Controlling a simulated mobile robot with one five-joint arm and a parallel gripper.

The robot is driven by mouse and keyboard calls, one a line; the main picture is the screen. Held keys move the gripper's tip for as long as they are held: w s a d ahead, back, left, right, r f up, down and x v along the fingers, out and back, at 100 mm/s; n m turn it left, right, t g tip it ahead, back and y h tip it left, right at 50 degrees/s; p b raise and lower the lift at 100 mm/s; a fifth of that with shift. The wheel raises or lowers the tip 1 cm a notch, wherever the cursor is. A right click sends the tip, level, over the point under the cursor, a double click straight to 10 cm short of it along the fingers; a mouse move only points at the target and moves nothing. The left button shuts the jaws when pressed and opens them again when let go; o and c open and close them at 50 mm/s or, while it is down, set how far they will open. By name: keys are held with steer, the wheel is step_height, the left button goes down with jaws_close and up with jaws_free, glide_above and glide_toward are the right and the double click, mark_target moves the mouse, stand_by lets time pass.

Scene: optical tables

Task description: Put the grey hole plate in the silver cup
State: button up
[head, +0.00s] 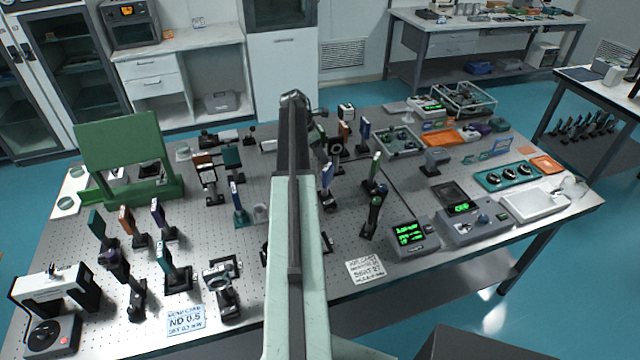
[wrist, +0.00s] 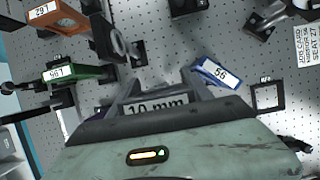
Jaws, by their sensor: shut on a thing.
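In the wrist view my gripper (wrist: 158,88) is shut on a grey piece labelled "10 mm" (wrist: 157,107), which looks like the grey hole plate. Only its labelled face shows; no hole can be seen. In the head view my raised arm hides the gripper and the plate.
Near my gripper are a blue piece labelled 56 (wrist: 216,73), a green one (wrist: 78,74), an orange one (wrist: 57,15) and a dark square frame (wrist: 267,95). Several mounted optics and a green panel (head: 120,145) crowd the perforated table. Meters (head: 411,236) stand at right.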

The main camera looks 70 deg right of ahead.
step_height(320, 180, down, 8)
steer(key=b, duration=0.6)
steer(key=shift+f, duration=0.2)
steer(key=shift+r, duration=0.25)
steer(key=shift+f, duration=0.15)
steer(key=o, duration=1.4)
